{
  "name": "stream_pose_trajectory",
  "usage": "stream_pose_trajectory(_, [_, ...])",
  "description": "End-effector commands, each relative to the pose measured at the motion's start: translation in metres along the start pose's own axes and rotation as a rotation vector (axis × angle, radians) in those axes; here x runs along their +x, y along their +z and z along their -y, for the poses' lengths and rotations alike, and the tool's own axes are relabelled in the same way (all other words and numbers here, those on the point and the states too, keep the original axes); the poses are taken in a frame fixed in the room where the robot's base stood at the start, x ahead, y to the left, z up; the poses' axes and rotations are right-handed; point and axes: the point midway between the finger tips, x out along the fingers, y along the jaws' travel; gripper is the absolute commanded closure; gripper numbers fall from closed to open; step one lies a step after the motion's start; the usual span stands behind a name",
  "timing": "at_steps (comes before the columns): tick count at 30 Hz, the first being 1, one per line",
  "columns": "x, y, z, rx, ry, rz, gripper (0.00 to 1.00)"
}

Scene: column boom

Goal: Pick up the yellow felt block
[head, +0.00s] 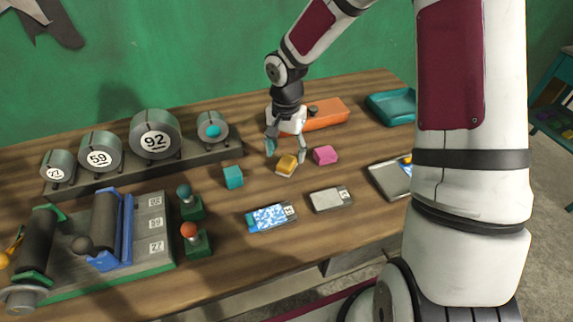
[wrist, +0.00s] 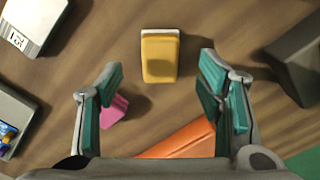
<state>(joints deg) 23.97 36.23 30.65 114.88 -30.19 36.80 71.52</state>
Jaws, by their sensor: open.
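The yellow felt block (head: 287,165) lies on the wooden table (head: 330,245), just below my gripper in the head view. In the wrist view the yellow felt block (wrist: 160,57) sits ahead of the fingertips, roughly centred between them, with a pale edge at its far end. My gripper (head: 286,150) is open and empty, with teal pads on its fingers. In the wrist view my gripper (wrist: 160,78) has its two fingers spread wide, and neither touches the block.
A pink block (head: 325,155) lies close right of the yellow one, and a teal block (head: 233,177) lies to its left. An orange object (head: 328,112) lies behind the gripper. A grey rack of numbered cylinders (head: 155,137) stands back left. Two flat cartridges (head: 270,217) lie in front.

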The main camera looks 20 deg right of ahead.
Motion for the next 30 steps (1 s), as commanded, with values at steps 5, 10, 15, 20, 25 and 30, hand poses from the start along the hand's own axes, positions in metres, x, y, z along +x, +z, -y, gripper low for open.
stream_pose_trajectory(5, [0.024, -0.001, -0.001, -0.001, 0.002, 0.004, 0.39])
stream_pose_trajectory(10, [0.043, -0.002, 0.0, 0.0, 0.001, 0.002, 0.39])
stream_pose_trajectory(15, [0.048, -0.002, 0.0, 0.0, 0.0, 0.0, 0.39])
stream_pose_trajectory(20, [0.048, -0.002, 0.0, 0.0, 0.0, -0.001, 0.44])
stream_pose_trajectory(25, [0.048, -0.002, 0.0, 0.0, 0.0, -0.001, 0.82])
stream_pose_trajectory(30, [0.048, -0.002, 0.0, 0.0, 0.0, -0.001, 0.97])
